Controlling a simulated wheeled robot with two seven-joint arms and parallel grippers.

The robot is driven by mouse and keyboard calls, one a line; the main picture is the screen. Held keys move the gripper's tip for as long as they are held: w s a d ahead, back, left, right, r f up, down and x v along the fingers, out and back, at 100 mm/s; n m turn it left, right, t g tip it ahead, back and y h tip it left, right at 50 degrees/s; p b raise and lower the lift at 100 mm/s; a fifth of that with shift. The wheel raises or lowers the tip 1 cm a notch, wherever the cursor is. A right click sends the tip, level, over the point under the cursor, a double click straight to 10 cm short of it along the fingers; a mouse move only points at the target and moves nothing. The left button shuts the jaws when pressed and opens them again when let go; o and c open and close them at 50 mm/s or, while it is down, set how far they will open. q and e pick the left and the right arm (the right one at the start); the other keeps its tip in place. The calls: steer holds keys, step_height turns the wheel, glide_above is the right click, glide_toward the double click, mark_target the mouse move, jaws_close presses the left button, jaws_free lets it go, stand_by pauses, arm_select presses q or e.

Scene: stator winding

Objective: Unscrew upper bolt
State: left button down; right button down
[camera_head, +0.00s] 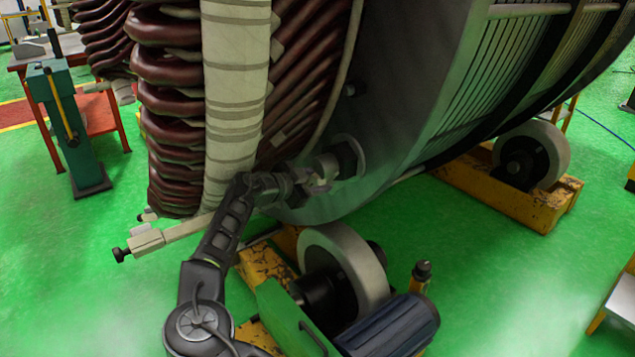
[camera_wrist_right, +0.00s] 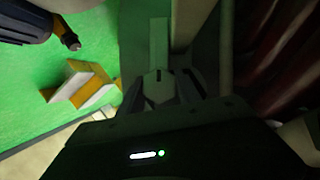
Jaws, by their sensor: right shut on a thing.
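The stator (camera_head: 395,110) is a large grey drum with dark red coils at its left end. My right gripper (camera_head: 322,172) is at the lower part of its grey end face, beside a round fitting (camera_head: 347,155). It is shut on a small pale piece that looks like the bolt; the fingers hide most of it. In the right wrist view, the gripper (camera_wrist_right: 165,88) shows in shadow, with its fingers closed around this piece. I cannot tell how far the bolt stands out of the face. My left gripper is not in view.
A white roller (camera_head: 345,262) on a yellow stand is under the drum, close to my right arm. A blue motor (camera_head: 390,325) is in front of it. A pale bar (camera_head: 170,234) juts out left, near my arm. Green floor (camera_head: 510,270) is open at right.

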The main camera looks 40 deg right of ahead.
steer(key=shift+n+g, duration=0.5)
steer(key=shift+n, duration=0.2)
steer(key=c, duration=0.8)
jaws_free()
steer(key=shift+c, duration=0.2)
steer(key=shift+a, duration=0.1)
steer(key=v, duration=0.7)
steer(key=shift+a+r, duration=0.15)
steer(key=shift+a, duration=0.15)
